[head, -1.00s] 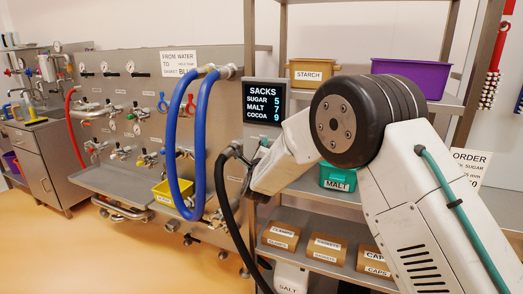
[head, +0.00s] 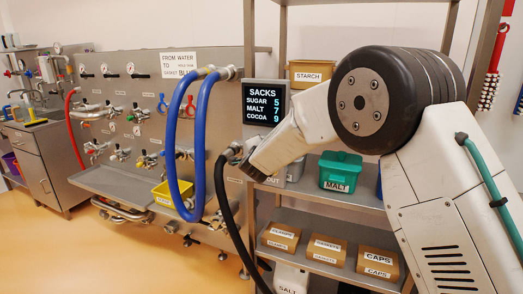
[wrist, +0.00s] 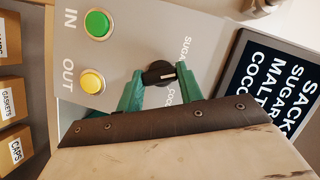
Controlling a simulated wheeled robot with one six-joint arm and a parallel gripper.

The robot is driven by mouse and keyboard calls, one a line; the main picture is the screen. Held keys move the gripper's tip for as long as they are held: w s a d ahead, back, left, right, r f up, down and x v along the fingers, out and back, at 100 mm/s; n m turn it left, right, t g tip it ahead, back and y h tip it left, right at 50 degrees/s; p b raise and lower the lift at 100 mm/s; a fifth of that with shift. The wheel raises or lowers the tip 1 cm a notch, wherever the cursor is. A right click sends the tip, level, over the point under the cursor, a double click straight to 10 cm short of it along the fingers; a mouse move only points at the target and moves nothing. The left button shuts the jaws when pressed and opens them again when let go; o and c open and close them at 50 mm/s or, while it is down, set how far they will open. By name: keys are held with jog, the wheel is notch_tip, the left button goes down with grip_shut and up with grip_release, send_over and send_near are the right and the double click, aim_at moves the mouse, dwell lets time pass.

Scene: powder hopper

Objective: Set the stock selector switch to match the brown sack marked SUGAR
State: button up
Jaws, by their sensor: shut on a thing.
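The stock selector switch (wrist: 153,70) is a black knob with a white pointer mark, on a grey panel (wrist: 130,20). In the wrist view its mark points toward the right. The label SUGAR (wrist: 186,49) is above right of it and COCOA (wrist: 172,97) below; the right finger covers the part between. My gripper (wrist: 160,75) has green fingers on both sides of the knob, shut on it. In the head view my wrist is at the panel below the display (head: 264,103) and hides the knob. No brown sack is visible.
A green IN button (wrist: 97,23) and yellow OUT button (wrist: 92,80) sit beside the switch. The display lists SUGAR 5, MALT 7, COCOA 9. A black hose (head: 226,200) and blue hose (head: 172,140) hang left. A shelf with the MALT bin (head: 341,170) stands right.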

jog(key=shift+a+n+g+h, duration=0.15)
jog(key=shift+n+g+h, duration=0.5)
jog(key=shift+n, duration=1.15)
jog(key=o, duration=1)
jog(key=v, duration=0.8)
jog(key=shift+w+r, duration=0.1)
